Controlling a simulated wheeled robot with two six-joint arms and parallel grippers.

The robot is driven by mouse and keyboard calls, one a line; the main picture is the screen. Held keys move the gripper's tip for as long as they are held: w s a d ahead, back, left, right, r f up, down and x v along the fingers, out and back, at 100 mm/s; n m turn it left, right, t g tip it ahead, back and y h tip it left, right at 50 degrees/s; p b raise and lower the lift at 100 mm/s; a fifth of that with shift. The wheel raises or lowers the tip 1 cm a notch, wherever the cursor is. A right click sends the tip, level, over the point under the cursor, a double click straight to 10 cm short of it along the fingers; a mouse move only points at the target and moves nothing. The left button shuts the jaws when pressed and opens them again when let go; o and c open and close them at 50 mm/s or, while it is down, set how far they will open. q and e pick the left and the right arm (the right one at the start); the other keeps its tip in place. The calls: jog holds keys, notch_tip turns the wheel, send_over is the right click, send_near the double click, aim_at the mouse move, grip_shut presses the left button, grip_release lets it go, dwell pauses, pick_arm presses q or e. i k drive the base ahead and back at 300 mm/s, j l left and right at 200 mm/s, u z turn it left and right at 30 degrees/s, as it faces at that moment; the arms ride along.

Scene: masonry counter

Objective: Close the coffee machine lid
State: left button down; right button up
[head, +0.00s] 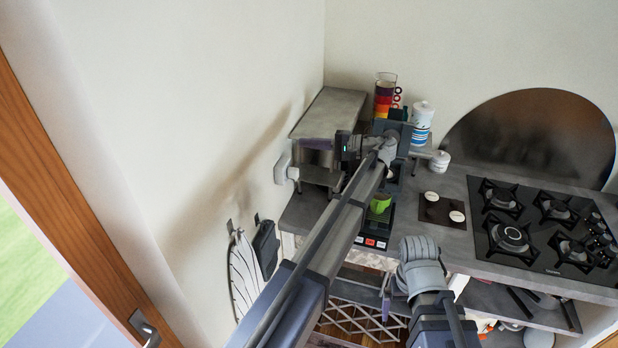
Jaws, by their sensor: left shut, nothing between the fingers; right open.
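The dark coffee machine (394,136) stands on the counter at the back, partly hidden behind my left arm. A dark block at its top may be the lid; I cannot tell its angle. A green cup (380,204) is under the machine, above its front base with red-marked buttons (372,242).
A grey shelf unit (328,110) stands left of the machine against the wall. Stacked coloured cups (385,90) and a blue-white canister (422,118) stand behind it. A white jar (439,162), a dark mat (440,211) and a gas hob (545,226) lie to the right.

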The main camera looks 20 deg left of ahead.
aim_at(393, 126)
jog(key=i+l+z, duration=0.2)
jog(key=l+z, duration=0.15)
jog(key=l, duration=0.3)
jog(key=i+l, duration=0.7)
jog(key=i+l+u, duration=0.6)
